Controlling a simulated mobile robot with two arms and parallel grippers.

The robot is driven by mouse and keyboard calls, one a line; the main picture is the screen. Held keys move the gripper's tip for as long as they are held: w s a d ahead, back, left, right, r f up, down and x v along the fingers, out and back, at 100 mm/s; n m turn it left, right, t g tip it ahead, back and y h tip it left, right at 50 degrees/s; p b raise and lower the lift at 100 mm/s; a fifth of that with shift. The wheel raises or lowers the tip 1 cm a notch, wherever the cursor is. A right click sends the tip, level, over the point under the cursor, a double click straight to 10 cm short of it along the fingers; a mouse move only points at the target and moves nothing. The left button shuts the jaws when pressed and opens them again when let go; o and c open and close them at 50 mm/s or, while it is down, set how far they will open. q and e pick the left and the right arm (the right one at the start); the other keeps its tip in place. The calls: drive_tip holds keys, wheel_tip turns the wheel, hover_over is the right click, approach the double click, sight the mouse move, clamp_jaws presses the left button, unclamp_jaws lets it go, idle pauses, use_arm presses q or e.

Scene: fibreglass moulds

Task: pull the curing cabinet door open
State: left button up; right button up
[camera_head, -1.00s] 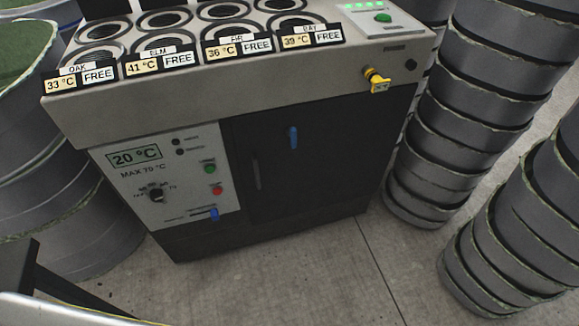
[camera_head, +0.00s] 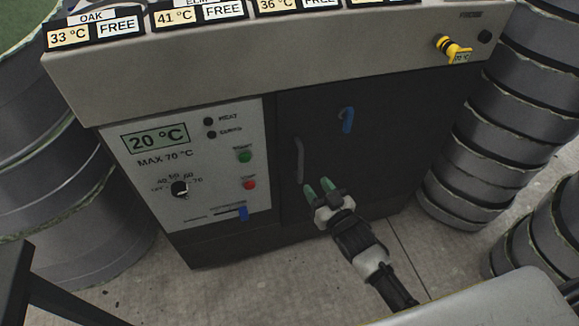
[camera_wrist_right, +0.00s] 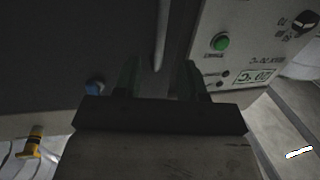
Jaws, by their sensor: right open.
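The curing cabinet door (camera_head: 400,130) is a dark panel, shut flush in the cabinet front. Its slim upright grey handle (camera_head: 299,160) is near the door's left edge, and a blue latch (camera_head: 347,119) is higher up to the right. My right gripper (camera_head: 318,187) is open and empty, with its green fingertips just below and right of the handle. In the right wrist view the handle (camera_wrist_right: 161,38) lines up between the two open fingers (camera_wrist_right: 161,78); I cannot tell whether they reach around it. My left gripper is not in view.
A control panel (camera_head: 170,150) showing 20 °C, with a dial, buttons and a blue slider (camera_head: 243,213), is left of the door. A yellow tagged part (camera_head: 453,50) sticks out at upper right. Stacked grey moulds (camera_head: 500,130) stand on both sides. Concrete floor shows in front.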

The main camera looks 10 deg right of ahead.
sight(302, 167)
drive_tip(key=b+x, duration=0.1)
drive_tip(key=x, duration=0.6)
drive_tip(key=shift+w+f, duration=0.1)
drive_tip(key=shift+w, duration=0.2)
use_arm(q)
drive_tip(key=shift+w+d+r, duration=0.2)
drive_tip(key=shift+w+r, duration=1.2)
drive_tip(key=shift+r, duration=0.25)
use_arm(e)
drive_tip(key=shift+w+a, duration=0.2)
drive_tip(key=shift+w, duration=0.45)
clamp_jaws()
